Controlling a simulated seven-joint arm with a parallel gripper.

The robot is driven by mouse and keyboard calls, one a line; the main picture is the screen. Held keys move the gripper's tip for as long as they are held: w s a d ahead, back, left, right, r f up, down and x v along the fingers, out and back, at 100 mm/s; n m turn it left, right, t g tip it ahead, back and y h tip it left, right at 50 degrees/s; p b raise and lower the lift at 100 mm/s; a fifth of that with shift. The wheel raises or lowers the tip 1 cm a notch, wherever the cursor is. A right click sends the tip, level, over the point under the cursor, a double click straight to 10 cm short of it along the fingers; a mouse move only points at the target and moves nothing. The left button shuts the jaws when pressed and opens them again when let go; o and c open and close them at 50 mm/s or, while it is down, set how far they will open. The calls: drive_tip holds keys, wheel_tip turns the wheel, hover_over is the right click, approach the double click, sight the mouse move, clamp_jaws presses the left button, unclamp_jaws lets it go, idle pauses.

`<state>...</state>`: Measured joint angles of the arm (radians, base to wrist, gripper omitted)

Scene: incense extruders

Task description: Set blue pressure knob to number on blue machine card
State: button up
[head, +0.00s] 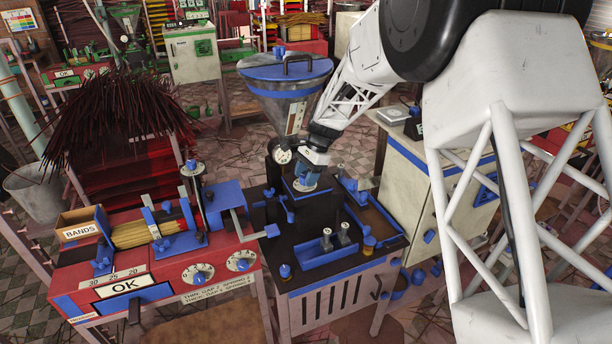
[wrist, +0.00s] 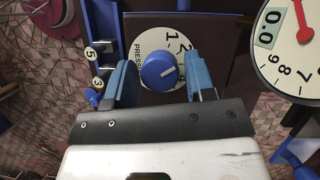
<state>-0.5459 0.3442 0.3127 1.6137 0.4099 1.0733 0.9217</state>
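The blue pressure knob (wrist: 159,71) sits on a round white dial (wrist: 150,42) marked PRESS, with numerals partly covered by my fingers. Its white pointer mark faces right in the wrist view. My gripper (wrist: 161,80) is open, with one blue finger on each side of the knob and visible gaps between. In the head view my gripper (head: 306,178) reaches down over the blue-trimmed machine (head: 330,290), hiding the knob. A small pale card (head: 295,118) is on the hopper (head: 280,93); its print is too small to read.
A white gauge (wrist: 290,45) with a red needle is right of the dial; it also shows in the head view (head: 282,155). Tags 5 and 3 (wrist: 92,55) are at left. A red machine (head: 190,268) stands left, a cream cabinet (head: 415,185) right.

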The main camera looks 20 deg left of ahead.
drive_tip(key=shift+o, duration=0.7)
drive_tip(key=v, duration=0.7)
drive_tip(key=shift+w+r, duration=0.2)
drive_tip(key=shift+r, duration=0.1)
drive_tip(key=shift+d, duration=0.15)
drive_tip(key=shift+r, duration=0.1)
